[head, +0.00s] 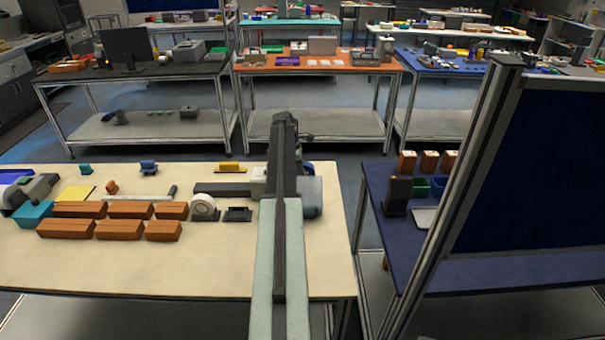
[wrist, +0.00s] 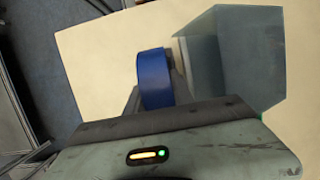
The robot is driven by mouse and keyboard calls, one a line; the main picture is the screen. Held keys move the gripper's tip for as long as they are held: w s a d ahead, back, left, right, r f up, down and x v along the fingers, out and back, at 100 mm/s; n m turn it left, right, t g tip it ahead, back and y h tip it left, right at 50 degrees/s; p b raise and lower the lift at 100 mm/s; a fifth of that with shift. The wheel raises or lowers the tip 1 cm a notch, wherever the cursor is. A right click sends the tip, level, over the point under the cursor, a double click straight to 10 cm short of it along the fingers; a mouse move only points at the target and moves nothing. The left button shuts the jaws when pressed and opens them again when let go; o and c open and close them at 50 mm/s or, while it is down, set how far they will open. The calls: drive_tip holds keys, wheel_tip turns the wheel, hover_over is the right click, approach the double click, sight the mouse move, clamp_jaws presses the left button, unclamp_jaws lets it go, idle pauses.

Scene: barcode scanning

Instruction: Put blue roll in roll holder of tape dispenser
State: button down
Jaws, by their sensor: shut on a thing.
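The blue roll (wrist: 152,78) is held between the fingers of my gripper (wrist: 157,75) in the wrist view, its broad blue side facing the camera. A pale table top shows below it. In the head view my arm hides the gripper; a bit of blue shows just right of the arm, but I cannot tell whether it is the roll. A white round roll (head: 204,206) stands on the table left of my arm, with a low black item (head: 238,214) beside it. I cannot clearly make out the tape dispenser or its roll holder.
A grey-blue box (wrist: 250,55) stands close right of the roll in the wrist view. Several orange-brown boxes (head: 122,229) lie on the cream table (head: 190,270), left of my arm. A blue table (head: 376,240) and a dark panel (head: 530,160) stand to the right.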

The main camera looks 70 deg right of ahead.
wheel_tip(320, 180, down, 4)
drive_tip(key=b, duration=0.3)
drive_tip(key=shift+f, duration=0.2)
drive_tip(key=c, duration=1)
unclamp_jaws()
drive_tip(key=shift+r, duration=0.1)
drive_tip(key=p+v, duration=0.6)
drive_tip(key=v, duration=0.1)
drive_tip(key=shift+r+p, duration=0.15)
drive_tip(key=shift+p, duration=0.2)
drive_tip(key=shift+r+p, duration=0.3)
drive_tip(key=shift+w+f, duration=0.1)
